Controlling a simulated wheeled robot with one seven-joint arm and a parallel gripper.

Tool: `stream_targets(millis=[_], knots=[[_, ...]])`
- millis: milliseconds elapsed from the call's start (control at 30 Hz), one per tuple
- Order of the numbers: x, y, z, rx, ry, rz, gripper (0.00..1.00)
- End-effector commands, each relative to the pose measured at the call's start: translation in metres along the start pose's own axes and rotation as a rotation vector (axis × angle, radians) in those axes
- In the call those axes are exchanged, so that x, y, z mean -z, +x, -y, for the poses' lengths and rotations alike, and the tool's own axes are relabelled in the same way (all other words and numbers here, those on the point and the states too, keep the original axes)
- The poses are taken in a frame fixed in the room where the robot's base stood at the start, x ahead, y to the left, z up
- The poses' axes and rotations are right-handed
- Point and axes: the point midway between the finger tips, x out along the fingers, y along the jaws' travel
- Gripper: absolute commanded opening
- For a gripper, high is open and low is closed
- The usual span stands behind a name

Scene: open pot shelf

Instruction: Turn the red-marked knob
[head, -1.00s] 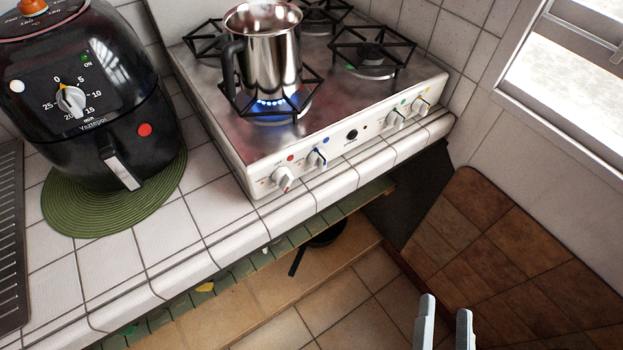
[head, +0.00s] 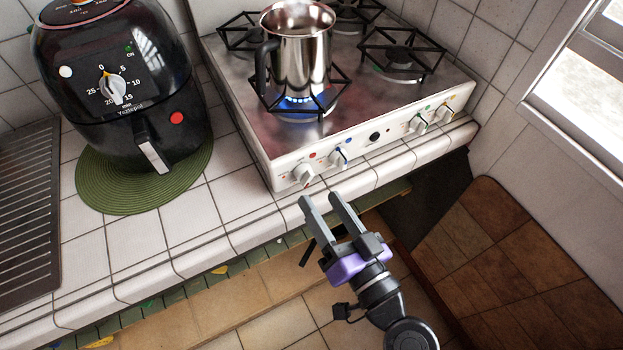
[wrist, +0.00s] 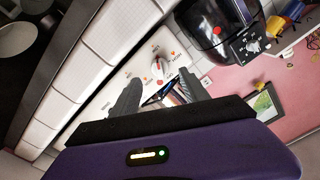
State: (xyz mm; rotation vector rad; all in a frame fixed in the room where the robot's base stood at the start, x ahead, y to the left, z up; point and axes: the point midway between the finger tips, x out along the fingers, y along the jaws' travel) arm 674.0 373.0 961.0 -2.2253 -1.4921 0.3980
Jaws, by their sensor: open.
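The red-marked knob (head: 303,174) is a white knob at the left end of the stove's front panel, with a red dot just above it. In the wrist view the knob (wrist: 161,66) shows ahead of and between the two fingertips. My gripper (head: 320,199) is open and empty, just below and in front of the stove panel in the head view. Its fingers point up toward the knob and appear apart from it. The stove (head: 270,165) has a lit burner under a steel pot (head: 297,45).
A blue-marked knob (head: 340,157) sits right beside the red-marked one, with more knobs further right. A black air fryer (head: 125,85) stands on a green mat (head: 95,190) to the left. The tiled counter edge (head: 235,230) runs below the panel.

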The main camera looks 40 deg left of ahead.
Motion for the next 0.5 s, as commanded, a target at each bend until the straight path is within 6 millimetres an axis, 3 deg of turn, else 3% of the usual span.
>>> stream_targets(millis=[233,500], knots=[[0.002,0.038,0.001,0.0,0.0,0.001,0.53],[0.001,0.055,0.0,-0.002,0.0,0.0,0.53]])
